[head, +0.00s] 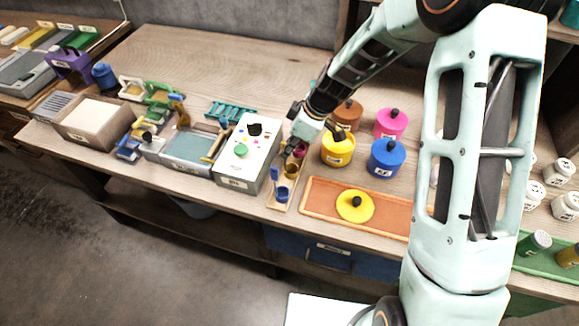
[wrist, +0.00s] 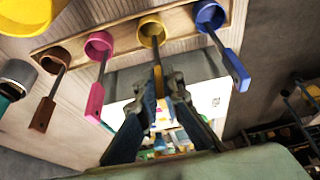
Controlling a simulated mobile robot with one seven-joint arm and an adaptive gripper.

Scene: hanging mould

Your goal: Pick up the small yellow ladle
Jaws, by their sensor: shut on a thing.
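The small yellow ladle shows in the wrist view, its round cup (wrist: 152,33) at the wooden ladle board (wrist: 118,22), between the pink ladle (wrist: 98,50) and the blue ladle (wrist: 212,17). Its handle runs down between my fingertips. My gripper (wrist: 163,82) is shut on that handle. The cup is in line with its neighbours; I cannot tell whether it is clear of the board. In the head view my gripper (head: 301,137) is over the far end of the board (head: 272,205), with the yellow cup (head: 291,170) just in front of it.
A brown ladle (wrist: 57,60) also sits at the board. In the head view a white control box (head: 240,160) stands close to the left. A yellow pot (head: 338,150) and blue pot (head: 386,158) stand right, behind an orange tray (head: 318,207) with a yellow lid (head: 354,206).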

